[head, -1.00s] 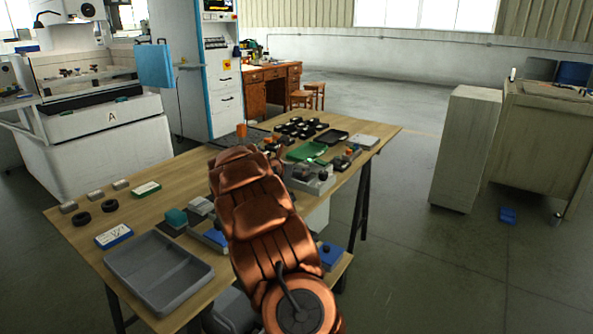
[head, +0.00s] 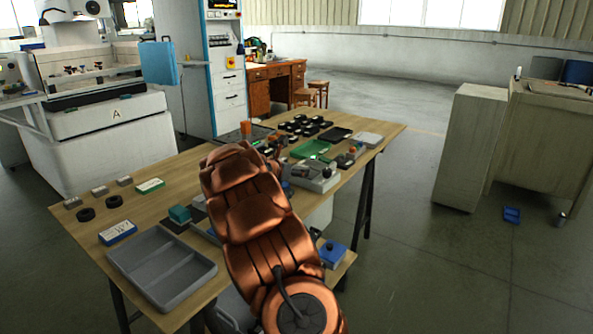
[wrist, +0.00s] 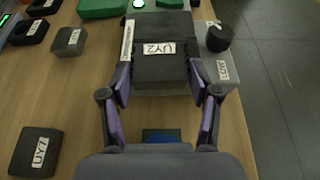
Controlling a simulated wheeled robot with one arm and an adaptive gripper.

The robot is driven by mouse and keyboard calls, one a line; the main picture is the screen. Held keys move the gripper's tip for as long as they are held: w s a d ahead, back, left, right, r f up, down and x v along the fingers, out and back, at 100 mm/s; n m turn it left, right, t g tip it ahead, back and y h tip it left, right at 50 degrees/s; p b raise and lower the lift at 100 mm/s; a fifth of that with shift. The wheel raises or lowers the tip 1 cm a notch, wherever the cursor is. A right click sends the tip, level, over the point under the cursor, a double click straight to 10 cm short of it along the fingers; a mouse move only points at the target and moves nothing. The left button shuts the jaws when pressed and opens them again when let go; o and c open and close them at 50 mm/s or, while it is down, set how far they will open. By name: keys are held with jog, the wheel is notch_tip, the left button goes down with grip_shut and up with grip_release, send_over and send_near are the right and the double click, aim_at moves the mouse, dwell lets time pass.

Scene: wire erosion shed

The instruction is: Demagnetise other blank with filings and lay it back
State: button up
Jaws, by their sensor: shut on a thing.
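My gripper (wrist: 161,82) is shut on a dark block labelled "UYZ" (wrist: 162,66), its fingers on the block's left and right sides. The held block is over a grey device (wrist: 215,66) with a black knob (wrist: 218,37); I cannot tell if they touch. Another dark block, labelled "UY7" (wrist: 36,152), lies on the table at lower left. A grey labelled block (wrist: 69,41) lies at upper left. Filings cannot be made out. In the head view my arm hides the gripper and the held block; the grey device (head: 322,182) shows right of the arm.
The wooden table (head: 150,208) also carries a grey divided tray (head: 160,268), a green tray (head: 309,149), several black items and small grey blocks. The device is near the table's right edge, with floor beyond. A cabinet (head: 468,150) stands apart at right.

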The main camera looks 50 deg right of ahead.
jog(key=shift+r, duration=0.2)
notch_tip(320, 180, up, 7)
jog(key=p, duration=0.7)
jog(key=shift+r+p, duration=0.15)
jog(key=shift+p, duration=0.15)
dwell(0.6)
jog(key=shift+w, duration=0.1)
